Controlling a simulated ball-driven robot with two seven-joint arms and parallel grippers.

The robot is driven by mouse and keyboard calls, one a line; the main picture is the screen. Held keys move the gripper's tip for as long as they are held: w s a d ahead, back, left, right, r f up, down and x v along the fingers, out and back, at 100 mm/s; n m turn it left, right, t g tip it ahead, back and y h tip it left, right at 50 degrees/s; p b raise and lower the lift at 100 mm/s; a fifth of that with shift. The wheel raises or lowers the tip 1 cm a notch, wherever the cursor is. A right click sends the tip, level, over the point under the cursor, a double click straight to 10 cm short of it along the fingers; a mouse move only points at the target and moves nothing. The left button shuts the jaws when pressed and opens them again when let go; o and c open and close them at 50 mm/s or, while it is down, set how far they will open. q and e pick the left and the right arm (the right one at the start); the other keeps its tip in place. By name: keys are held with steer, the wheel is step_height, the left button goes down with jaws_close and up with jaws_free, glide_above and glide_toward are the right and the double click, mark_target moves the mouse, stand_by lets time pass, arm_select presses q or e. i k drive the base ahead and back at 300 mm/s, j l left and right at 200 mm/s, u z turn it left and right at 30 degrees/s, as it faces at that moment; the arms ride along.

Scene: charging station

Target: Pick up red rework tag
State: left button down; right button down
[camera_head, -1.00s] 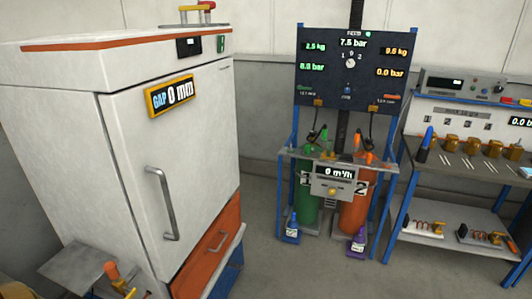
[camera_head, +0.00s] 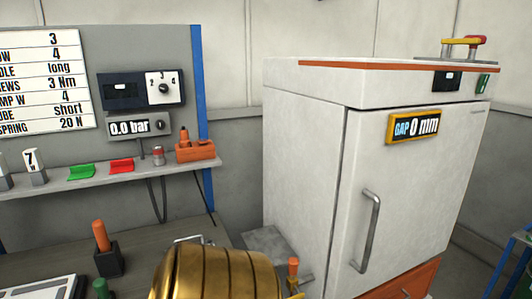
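A small red piece (camera_head: 121,166), which looks like the red rework tag, lies on the narrow grey shelf (camera_head: 55,188) at the left. A similar green piece (camera_head: 81,171) lies just left of it. Neither of my grippers shows in this view, so I cannot tell how they stand.
An orange holder (camera_head: 195,151) and a small red-grey can (camera_head: 158,156) stand right of the red piece. A large ribbed brass body (camera_head: 215,272) stands in front, below the shelf. A white cabinet (camera_head: 310,150) fills the right. An orange-handled tool (camera_head: 101,236) stands on the bench.

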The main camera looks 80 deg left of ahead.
mark_target(125, 165)
steer(key=u, duration=3.8)
